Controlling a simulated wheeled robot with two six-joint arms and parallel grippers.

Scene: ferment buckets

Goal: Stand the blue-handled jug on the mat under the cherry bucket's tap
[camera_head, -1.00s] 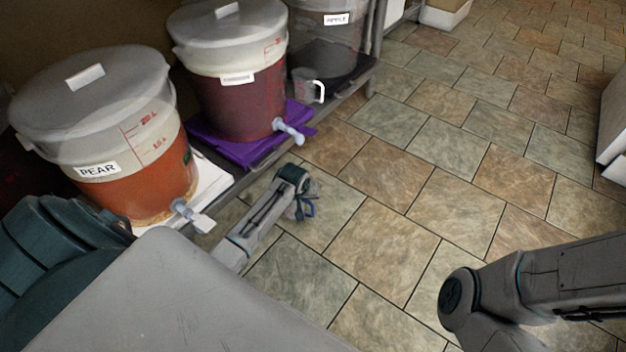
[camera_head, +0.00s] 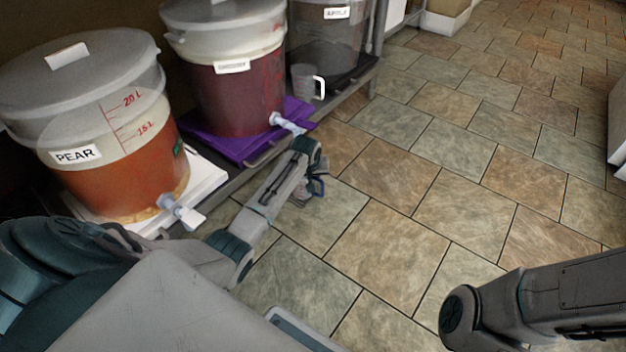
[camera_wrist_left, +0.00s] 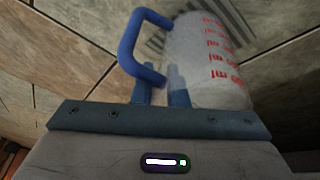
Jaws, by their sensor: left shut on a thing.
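The blue-handled jug (camera_wrist_left: 205,60) is clear with red ml marks and fills the upper middle of the left wrist view. My left gripper (camera_wrist_left: 160,88) is shut on its blue handle (camera_wrist_left: 128,45). In the head view the left gripper (camera_head: 316,184) hangs in front of the shelf edge, above the floor; the jug is mostly hidden there. The middle bucket (camera_head: 240,105), with dark red contents and a small label hard to read, stands on a purple mat (camera_head: 213,140). Its pale tap (camera_head: 287,123) points out over the mat's front edge. My right gripper is out of view.
The PEAR bucket (camera_head: 120,180) stands on a white mat (camera_head: 208,174) at left, its tap (camera_head: 181,211) jutting forward. A white-handled jug (camera_head: 306,84) stands by the APPLE bucket (camera_head: 328,40). Open tiled floor lies to the right.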

